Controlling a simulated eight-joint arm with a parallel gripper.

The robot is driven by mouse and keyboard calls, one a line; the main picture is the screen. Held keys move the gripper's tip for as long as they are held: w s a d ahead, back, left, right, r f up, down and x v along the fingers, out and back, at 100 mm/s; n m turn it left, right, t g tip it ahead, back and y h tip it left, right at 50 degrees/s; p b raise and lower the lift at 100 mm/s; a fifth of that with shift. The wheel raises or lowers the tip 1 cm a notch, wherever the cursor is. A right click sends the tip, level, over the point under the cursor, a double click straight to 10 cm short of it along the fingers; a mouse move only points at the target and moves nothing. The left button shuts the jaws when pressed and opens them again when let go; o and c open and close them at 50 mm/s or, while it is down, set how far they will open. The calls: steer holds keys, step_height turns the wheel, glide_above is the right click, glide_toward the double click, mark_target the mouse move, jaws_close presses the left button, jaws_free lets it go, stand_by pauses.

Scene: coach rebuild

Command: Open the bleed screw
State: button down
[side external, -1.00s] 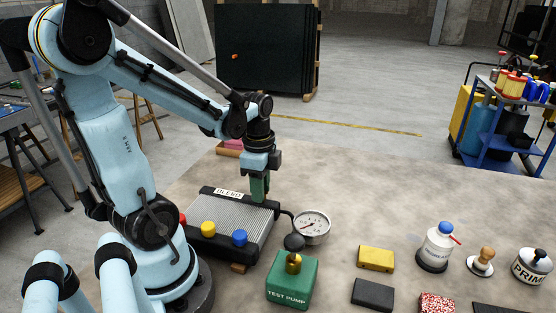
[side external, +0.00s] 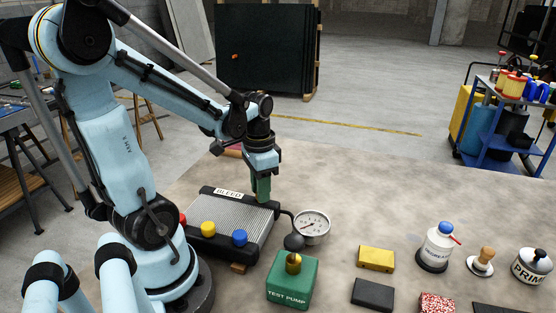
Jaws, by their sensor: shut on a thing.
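A flat silver radiator core (side external: 222,227) with black end tanks lies on the bench in front of my arm. A white label reading BLEED (side external: 229,194) sits at its far edge. My gripper (side external: 262,198) points down at the far right corner of the radiator, just right of that label. Its green fingers are shut on the bleed screw, which they hide from this side. A green test pump (side external: 292,282) with a black knob stands in front, and a round pressure gauge (side external: 311,227) is beside the radiator's right end.
Red, yellow (side external: 208,229) and blue (side external: 239,237) caps sit along the radiator's near side. To the right are a yellow block (side external: 376,258), a black block (side external: 372,293), a white bottle (side external: 437,245), a wooden-handled stamp (side external: 482,260) and a primer tin (side external: 532,266).

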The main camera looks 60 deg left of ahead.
steer(key=n, duration=0.4)
steer(key=shift+n, duration=1.9)
steer(key=c, duration=0.9)
jaws_free()
steer(key=shift+r, duration=6.05)
steer(key=shift+d, duration=0.1)
